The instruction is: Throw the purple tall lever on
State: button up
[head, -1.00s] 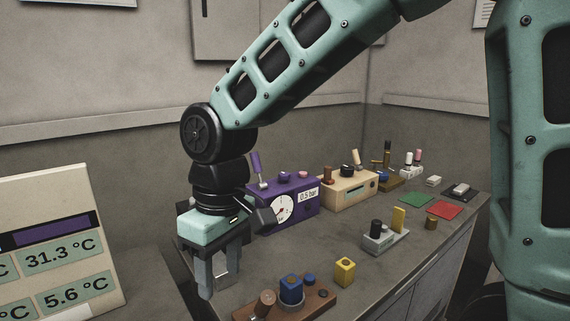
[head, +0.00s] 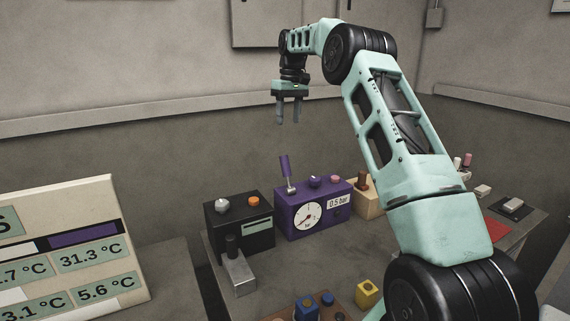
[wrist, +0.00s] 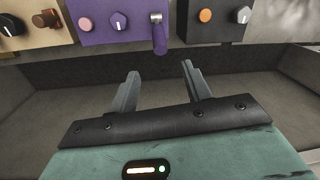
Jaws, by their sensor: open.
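The purple tall lever (head: 286,170) stands up from the top left of a purple box (head: 291,218) with a round gauge and a "0.5 bar" label. It leans a little to the left in the head view. In the wrist view the purple lever (wrist: 159,35) shows on the purple box (wrist: 120,22) at the top of the picture. My gripper (head: 288,122) is open and empty, in the air above the lever and apart from it. In the wrist view the gripper's fingers (wrist: 158,75) are spread with nothing between them.
A black box (head: 240,236) with a grey knob and an orange button stands left of the purple box. A beige box (head: 368,200) stands to its right. A yellow block (head: 368,292) lies in front. A temperature panel (head: 110,190) stands at far left. The air around my gripper is clear.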

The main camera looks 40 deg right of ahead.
aim_at(286, 166)
jog(key=f, duration=0.5)
jog(key=f+p, duration=0.1)
jog(key=f, duration=0.5)
jog(key=a+f+p, duration=0.1)
jog(key=f, duration=0.5)
jog(key=shift+a+f, duration=0.1)
grip_shut()
